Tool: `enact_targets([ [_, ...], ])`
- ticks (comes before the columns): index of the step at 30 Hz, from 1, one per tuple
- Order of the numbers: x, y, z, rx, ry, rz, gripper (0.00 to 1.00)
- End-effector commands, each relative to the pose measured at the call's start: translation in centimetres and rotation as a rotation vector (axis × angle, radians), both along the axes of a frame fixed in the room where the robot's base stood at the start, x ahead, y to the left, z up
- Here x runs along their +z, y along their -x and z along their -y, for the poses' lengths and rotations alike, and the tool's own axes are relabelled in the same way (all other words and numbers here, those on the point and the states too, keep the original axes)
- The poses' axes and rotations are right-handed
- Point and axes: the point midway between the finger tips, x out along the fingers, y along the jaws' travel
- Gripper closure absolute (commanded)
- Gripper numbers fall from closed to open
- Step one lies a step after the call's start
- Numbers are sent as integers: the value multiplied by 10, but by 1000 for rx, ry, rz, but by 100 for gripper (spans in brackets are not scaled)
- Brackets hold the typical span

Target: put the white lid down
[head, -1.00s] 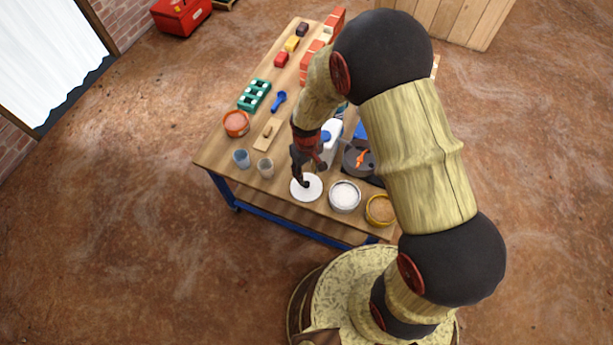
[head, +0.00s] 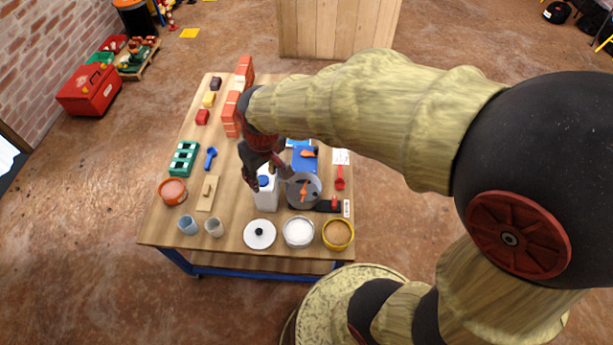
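The white lid (head: 259,234) lies flat on the wooden table near its front edge, with its black knob up and nothing touching it. It is left of the pot with white contents (head: 298,232). My gripper (head: 269,180) is apart from the lid, farther back, in front of the white jug with a blue cap (head: 266,199) in the picture. Its dark fingers look spread with nothing between them. The gripper hides part of the jug.
The wooden table (head: 228,238) also holds a yellow-rimmed pot (head: 337,234), two cups (head: 188,225), a grey pan (head: 304,190), a wooden float (head: 207,193), an orange-filled bowl (head: 172,191) and red bricks (head: 231,113). Bare tabletop lies left of the cups.

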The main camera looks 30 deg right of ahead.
Motion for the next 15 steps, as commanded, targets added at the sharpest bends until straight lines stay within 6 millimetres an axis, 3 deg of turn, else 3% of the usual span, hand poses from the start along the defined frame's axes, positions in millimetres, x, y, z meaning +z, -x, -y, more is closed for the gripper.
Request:
enact_targets([
  [1, 26, 13, 7, -24, -6, 38, 63],
  [6, 88, 64, 27, -110, -27, 138, 63],
  [10, 117, 103, 38, -164, -40, 201, 63],
  [15, 132, 136, 45, -208, -50, 250, 63],
])
